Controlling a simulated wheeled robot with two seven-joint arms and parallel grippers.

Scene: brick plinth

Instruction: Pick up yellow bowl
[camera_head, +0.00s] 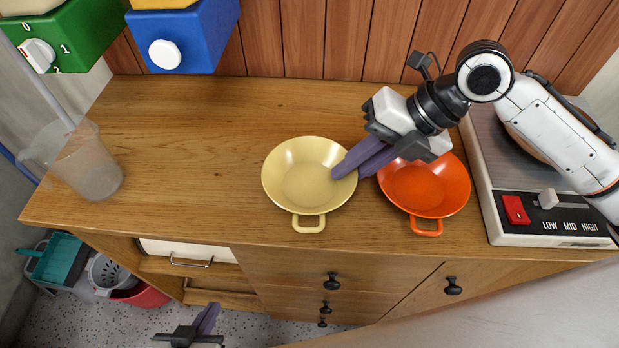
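The yellow bowl (300,185) sits upright on the wooden counter, with its loop handle toward the front edge. My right gripper (352,168) reaches in from the right, and its purple fingers are at the bowl's right rim. One fingertip overlaps the inside of the bowl and the other lies near the outside of the rim. I cannot tell whether they touch or pinch it. My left gripper (205,322) is low at the bottom edge, in front of the counter and away from the bowl; its opening is not clear.
An orange bowl (425,190) stands close to the right of the yellow one, partly under my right gripper. A hot plate (530,215) is at the right. A translucent cup (90,170) is at the left. The counter's left middle (190,160) is clear.

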